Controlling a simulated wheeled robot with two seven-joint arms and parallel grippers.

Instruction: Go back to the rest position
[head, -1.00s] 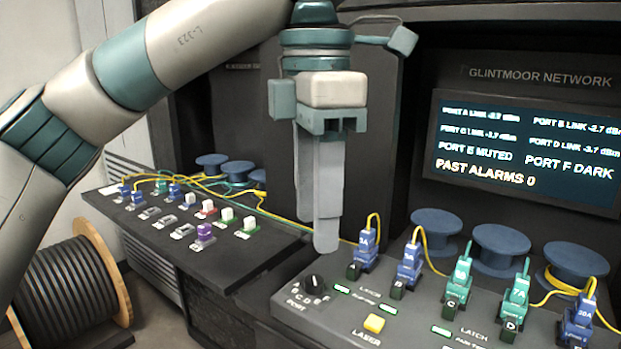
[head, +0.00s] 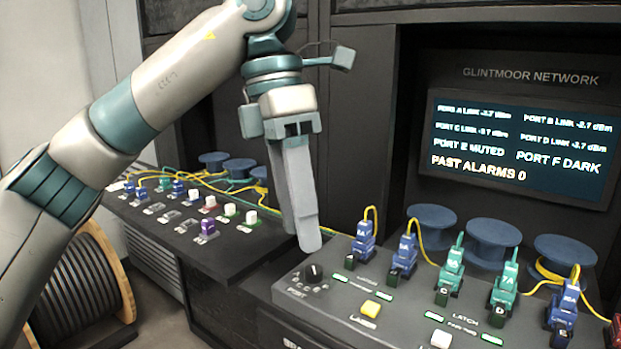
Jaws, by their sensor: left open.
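My left gripper (head: 308,240) comes in from the left on the white and teal arm. It points down, with nothing seen between its fingers, and its tips hang near the back left corner of the port console (head: 400,318). The black port knob (head: 314,272) is just below and right of the tips. I cannot tell the exact gap between the tips and the console. My right gripper is not in the picture.
Blue and teal connectors with yellow and green fibres stand along the console, such as the blue plug (head: 364,243). A yellow laser button (head: 370,307) is in front. A left shelf (head: 230,258) holds several connectors. A screen (head: 515,150) reads "PORT F DARK". A cable drum (head: 75,285) stands lower left.

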